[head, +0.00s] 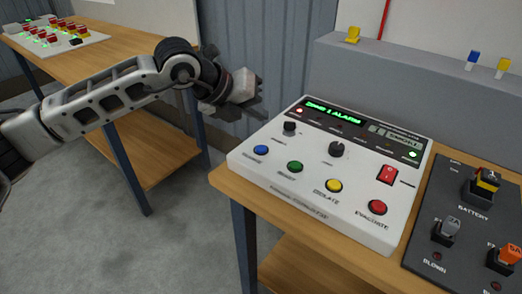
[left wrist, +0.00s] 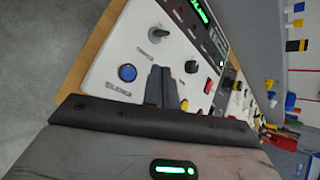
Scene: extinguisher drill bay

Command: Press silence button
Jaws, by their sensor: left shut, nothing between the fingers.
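A white alarm panel (head: 320,208) sits on the wooden bench, its green display (head: 335,110) reading "ZONE 1 ALARM". Its front row has a blue button (head: 261,150), a green button (head: 295,167), a yellow button (head: 334,186) and a red button (head: 377,208). The label under the blue button is too small to read surely. My left gripper (head: 262,114) is shut and empty, above and behind the panel's left end, apart from the buttons. In the left wrist view the blue button (left wrist: 127,73) shows left of the shut fingers (left wrist: 160,72); the green button is hidden.
The panel also has dark knobs (head: 336,149) and a red rocker switch (head: 387,175). A dark board (head: 465,215) with plugs stands to its right. A grey ledge (head: 420,75) runs behind. Another bench (head: 125,50) stands at the left; open floor lies between the benches.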

